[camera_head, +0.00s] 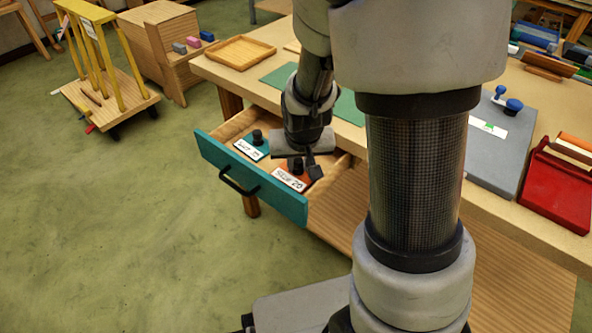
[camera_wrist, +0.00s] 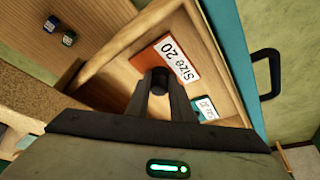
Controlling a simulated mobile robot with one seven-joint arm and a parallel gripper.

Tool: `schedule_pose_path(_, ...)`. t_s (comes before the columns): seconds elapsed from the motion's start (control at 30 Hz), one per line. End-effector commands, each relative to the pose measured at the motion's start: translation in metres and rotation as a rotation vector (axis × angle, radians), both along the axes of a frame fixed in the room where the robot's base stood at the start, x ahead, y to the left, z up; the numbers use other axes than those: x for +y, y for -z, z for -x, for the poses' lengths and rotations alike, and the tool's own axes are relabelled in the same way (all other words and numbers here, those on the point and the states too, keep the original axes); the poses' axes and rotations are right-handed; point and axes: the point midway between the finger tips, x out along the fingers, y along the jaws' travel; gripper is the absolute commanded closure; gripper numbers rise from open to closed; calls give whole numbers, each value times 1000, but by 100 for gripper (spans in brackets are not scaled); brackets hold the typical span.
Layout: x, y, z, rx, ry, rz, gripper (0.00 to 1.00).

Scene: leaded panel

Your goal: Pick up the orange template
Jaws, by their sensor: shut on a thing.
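The orange template (camera_wrist: 172,52) is a flat plate with a white "Size 20" label and a black knob (camera_wrist: 159,78). In the head view, the orange template (camera_head: 291,179) shows at the right part of the open drawer (camera_head: 225,158). My gripper (camera_wrist: 161,88) is shut on the black knob, with one finger on each side. In the head view, my gripper (camera_head: 300,167) points down into the drawer and hides part of the plate. I cannot tell whether the plate touches the drawer floor.
A teal template (camera_head: 252,146) with a knob lies beside it in the drawer. The teal drawer front (camera_head: 250,185) has a black handle (camera_head: 239,181). The workbench (camera_head: 237,76) above carries a green mat (camera_head: 281,75), a wooden tray (camera_head: 240,51) and a red box (camera_head: 556,188).

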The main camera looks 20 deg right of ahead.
Motion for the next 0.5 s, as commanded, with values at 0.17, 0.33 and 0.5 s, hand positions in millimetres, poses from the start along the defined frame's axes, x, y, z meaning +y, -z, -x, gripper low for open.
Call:
schedule_pose_path(0.17, 0, -7, 0, -2, 0, 0, 99)
schedule_pose_path(0.33, 1, -38, -1, -4, -3, 0, 99)
schedule_pose_path(0.5, 1, -73, -1, -5, -2, -1, 99)
